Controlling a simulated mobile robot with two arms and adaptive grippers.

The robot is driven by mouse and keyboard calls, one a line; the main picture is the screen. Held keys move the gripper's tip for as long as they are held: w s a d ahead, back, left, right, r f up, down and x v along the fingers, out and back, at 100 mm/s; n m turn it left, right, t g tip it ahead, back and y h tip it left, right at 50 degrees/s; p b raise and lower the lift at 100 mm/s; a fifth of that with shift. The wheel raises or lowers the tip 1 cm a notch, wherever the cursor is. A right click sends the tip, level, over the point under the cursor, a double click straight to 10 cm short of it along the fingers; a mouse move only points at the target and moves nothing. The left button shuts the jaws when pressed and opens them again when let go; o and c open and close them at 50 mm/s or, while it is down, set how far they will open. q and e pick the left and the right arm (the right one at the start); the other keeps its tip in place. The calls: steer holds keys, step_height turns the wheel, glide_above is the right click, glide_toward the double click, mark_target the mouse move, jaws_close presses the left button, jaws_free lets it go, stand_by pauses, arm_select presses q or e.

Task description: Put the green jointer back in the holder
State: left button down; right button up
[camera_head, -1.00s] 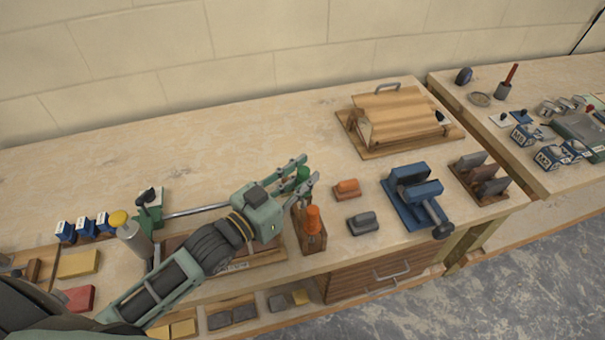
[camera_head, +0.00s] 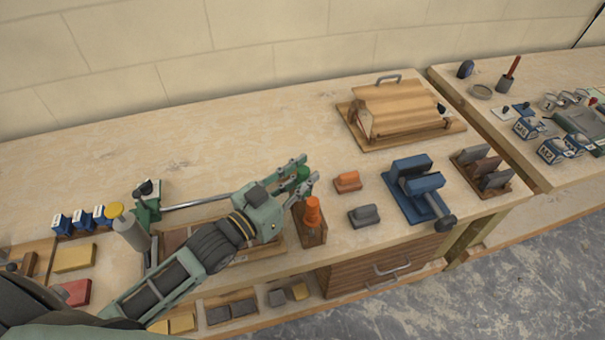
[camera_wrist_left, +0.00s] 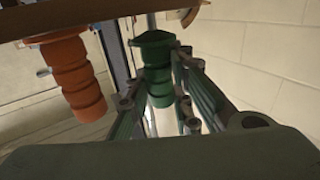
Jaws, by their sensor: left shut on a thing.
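The green jointer (camera_head: 303,173) shows as a ribbed green handle between the fingers of my left gripper (camera_head: 309,168), which is shut on it. The handle also shows in the left wrist view (camera_wrist_left: 157,75), between the finger links. The wooden holder (camera_head: 312,236) stands near the table's front edge, with an orange-handled jointer (camera_head: 313,210) upright in it. The green handle is at the holder's back end, behind the orange one (camera_wrist_left: 72,75). The fingers and handle hide the jointer's lower part, so I cannot tell whether it sits in its slot.
An orange block (camera_head: 347,181) and a grey block (camera_head: 364,215) lie right of the holder. A blue vise-like tool (camera_head: 415,190) stands beyond them. A wooden box (camera_head: 400,112) is at the back. The table behind my gripper is clear.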

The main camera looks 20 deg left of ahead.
stand_by(0.3)
arm_select(q)
steer(key=shift+f+b, duration=0.45)
steer(key=shift+f, duration=0.35)
steer(key=c, duration=1.5)
jaws_free()
steer(key=shift+o, duration=0.2)
